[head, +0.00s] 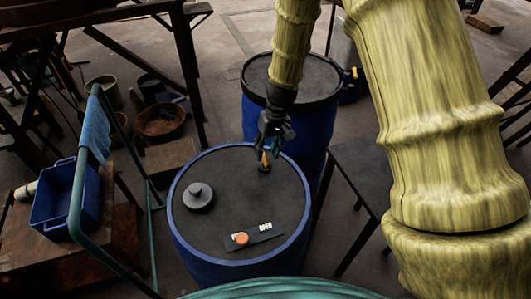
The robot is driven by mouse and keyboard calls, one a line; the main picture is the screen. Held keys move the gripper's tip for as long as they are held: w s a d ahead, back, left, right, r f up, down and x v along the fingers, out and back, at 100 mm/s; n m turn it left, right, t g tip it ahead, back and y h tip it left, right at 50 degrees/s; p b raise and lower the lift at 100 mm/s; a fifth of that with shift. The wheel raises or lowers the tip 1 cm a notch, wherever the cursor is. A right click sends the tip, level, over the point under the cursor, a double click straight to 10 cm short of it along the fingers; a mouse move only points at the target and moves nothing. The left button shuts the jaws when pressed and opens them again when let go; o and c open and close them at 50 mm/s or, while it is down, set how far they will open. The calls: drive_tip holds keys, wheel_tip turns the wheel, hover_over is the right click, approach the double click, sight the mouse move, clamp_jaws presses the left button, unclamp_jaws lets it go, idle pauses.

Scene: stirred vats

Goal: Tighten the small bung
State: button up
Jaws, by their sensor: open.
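A blue drum (213,269) with a dark flat top stands in front of me in the head view. A small dark bung (264,168) sits near the far right edge of that top. My gripper (267,153) points down just above it, jaws open, with an orange-yellow part between or beside the fingertips. I cannot tell whether the fingers touch the bung. A larger grey round bung (198,196) sits at the left of the top. The fingers partly hide the small bung.
An orange knob (241,239) sits on a dark strip with white marks near the drum's front. A second blue drum (310,125) stands close behind. A green rail (78,200), blue crate (65,205) and dark table (365,170) flank the drum.

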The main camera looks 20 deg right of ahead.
sight(265, 159)
drive_tip(key=shift+a+f, duration=0.25)
drive_tip(key=shift+f, duration=0.95)
drive_tip(key=shift+c, duration=0.2)
clamp_jaws()
